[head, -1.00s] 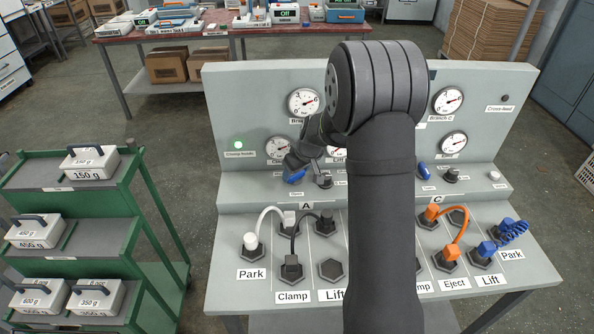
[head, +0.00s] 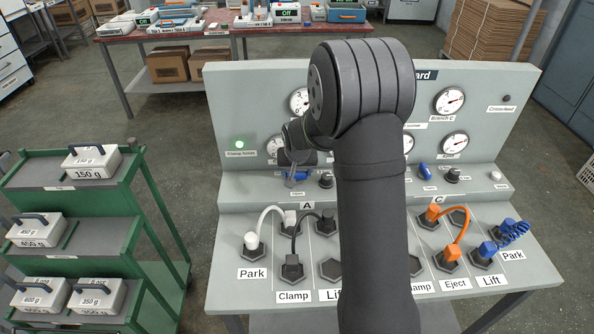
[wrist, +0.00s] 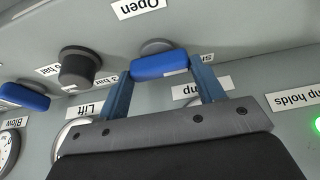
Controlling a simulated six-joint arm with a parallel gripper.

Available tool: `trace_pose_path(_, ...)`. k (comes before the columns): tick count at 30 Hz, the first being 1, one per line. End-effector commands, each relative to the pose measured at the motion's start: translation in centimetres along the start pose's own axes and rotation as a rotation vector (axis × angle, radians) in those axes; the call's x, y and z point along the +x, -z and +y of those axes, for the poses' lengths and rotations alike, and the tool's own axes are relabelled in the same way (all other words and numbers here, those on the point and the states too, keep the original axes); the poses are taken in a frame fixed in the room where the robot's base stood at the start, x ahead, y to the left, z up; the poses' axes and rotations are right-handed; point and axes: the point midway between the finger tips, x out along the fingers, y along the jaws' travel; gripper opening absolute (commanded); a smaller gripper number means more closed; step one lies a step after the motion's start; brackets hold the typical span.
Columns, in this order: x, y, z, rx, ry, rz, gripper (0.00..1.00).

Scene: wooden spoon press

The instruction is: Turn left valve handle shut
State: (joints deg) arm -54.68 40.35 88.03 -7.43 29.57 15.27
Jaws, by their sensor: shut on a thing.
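The left valve handle (wrist: 160,66) is a blue bar on a round grey base, close in front of my gripper in the wrist view. My gripper (wrist: 162,76) has one blue finger at each end of the bar and is shut on it. The wrist picture is upside down, and the "Open" label (wrist: 138,7) shows beyond the handle. In the head view my gripper (head: 294,177) is at the left valve on the panel's ledge. There the handle is mostly hidden by my gripper, so its exact angle is hard to tell.
A black knob (wrist: 78,68) and another blue handle (wrist: 23,96) sit beside the valve. Gauges and a lit green lamp (head: 239,144) are on the upright panel. Plugs and cables, including a white cable (head: 268,220), stand on the lower deck. A green rack (head: 120,240) is at left.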

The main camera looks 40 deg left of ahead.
Motion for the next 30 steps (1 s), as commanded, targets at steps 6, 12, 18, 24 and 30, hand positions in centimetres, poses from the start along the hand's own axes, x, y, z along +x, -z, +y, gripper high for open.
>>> trace_pose_path(6, 0.00, -0.04, -0.03, 0.018, -0.006, -0.001, 0.39)
trace_pose_path(12, 0.00, -0.04, -0.03, 0.019, -0.006, -0.002, 0.39)
trace_pose_path(18, 0.01, -0.04, -0.03, 0.018, -0.006, -0.001, 0.79)
trace_pose_path(24, 0.01, -0.02, -0.02, 0.018, -0.006, -0.001, 0.84)
trace_pose_path(30, -0.46, 0.03, -0.03, 0.017, -0.006, 0.001, 0.84)
